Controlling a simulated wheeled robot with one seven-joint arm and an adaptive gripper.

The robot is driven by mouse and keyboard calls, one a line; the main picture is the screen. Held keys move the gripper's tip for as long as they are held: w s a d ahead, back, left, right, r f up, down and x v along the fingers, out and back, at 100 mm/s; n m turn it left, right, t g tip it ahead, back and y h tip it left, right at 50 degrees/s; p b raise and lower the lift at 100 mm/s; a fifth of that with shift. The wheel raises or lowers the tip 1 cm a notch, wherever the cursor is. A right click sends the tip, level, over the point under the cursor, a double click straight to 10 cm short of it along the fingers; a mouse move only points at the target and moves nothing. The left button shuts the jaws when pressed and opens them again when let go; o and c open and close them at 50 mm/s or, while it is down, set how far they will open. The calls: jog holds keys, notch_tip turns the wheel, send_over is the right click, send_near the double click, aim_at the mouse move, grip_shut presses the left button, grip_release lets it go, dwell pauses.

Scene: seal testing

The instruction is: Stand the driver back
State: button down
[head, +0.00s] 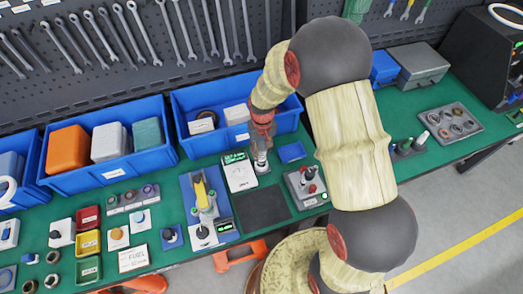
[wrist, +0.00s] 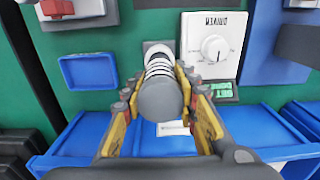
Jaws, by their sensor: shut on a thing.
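My gripper (wrist: 160,88) is shut on the driver (wrist: 159,99), a grey cylinder with a ribbed, light-coloured section. In the head view my gripper (head: 261,138) is over the back of the bench, with the driver (head: 261,159) below it, looking roughly upright. A small grey square base (wrist: 157,46) shows behind the driver's far end in the wrist view. I cannot tell whether the driver touches it. A white box marked DRIVER (wrist: 214,46), with a round dial, stands beside it; it also shows in the head view (head: 239,173).
A small blue tray (head: 291,152) lies beside the driver. A blue bin (head: 178,118) stands close behind. A grey block with red and black knobs (head: 305,186) is to the right. A dark mat (head: 263,206) in front is clear.

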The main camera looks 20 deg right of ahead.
jog(key=c, duration=1.3)
grip_release()
notch_tip(320, 180, up, 9)
jog(key=p, duration=0.6)
jog(key=s+r+t+b, duration=0.5)
jog(key=s+r+b, duration=0.6)
jog(key=s+r, duration=0.7)
jog(key=s, duration=0.4)
jog(key=shift+r+t+b, duration=0.3)
jog(key=shift+r, duration=0.1)
